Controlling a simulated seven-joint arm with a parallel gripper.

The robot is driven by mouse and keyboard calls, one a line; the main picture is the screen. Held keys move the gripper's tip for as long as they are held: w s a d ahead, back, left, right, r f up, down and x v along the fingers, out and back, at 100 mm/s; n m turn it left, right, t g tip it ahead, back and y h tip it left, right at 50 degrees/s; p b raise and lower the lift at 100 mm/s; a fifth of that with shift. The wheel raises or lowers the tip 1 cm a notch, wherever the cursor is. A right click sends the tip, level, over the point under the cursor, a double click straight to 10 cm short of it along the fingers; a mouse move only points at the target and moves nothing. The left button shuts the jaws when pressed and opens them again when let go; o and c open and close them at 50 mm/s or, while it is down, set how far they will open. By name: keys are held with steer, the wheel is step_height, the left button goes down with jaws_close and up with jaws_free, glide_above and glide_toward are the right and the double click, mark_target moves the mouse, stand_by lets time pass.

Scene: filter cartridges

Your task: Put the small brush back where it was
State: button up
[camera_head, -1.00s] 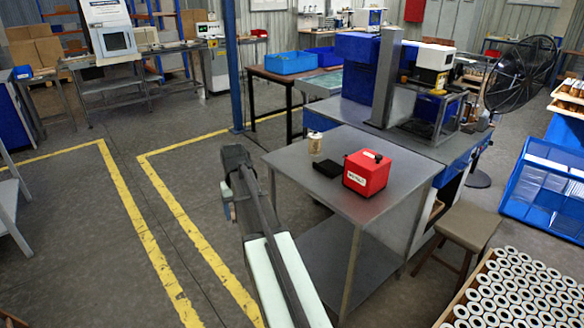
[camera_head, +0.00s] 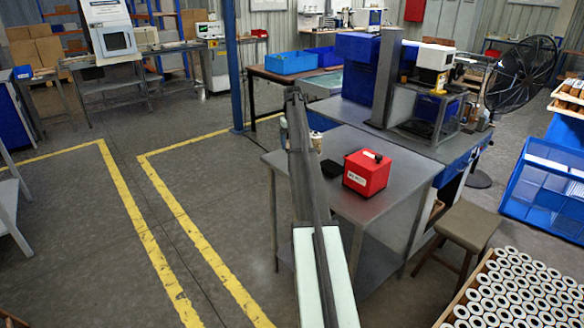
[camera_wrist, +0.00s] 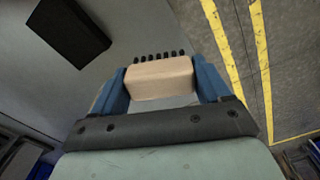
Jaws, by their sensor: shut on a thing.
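The small brush (camera_wrist: 160,78) has a pale beige block and a row of black bristles. In the wrist view it sits between the two blue fingers of my gripper (camera_wrist: 163,84), which is shut on it. The bristles point away from the wrist. Behind the brush are the grey tabletop (camera_wrist: 130,30) and, to the right, the floor. In the head view my arm hides most of my gripper (camera_head: 284,129), near the table's far left corner.
The black block also shows in the wrist view (camera_wrist: 68,30). A stool (camera_head: 457,222) stands at the right.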

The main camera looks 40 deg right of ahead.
steer(key=shift+w+d+f+n, duration=0.45)
steer(key=shift+f+n, duration=0.3)
steer(key=shift+f, duration=0.8)
steer(key=shift+w+d+f+n, duration=0.25)
steer(key=shift+w+f+n, duration=0.45)
steer(key=shift+f, duration=0.85)
steer(key=shift+w+d+f+n, duration=0.35)
steer(key=shift+f+n, duration=0.5)
steer(key=shift+f, duration=0.7)
steer(key=shift+f, duration=0.1)
steer(key=o, duration=1)
step_height(320, 180, up, 12)
steer(key=shift+r, duration=0.1)
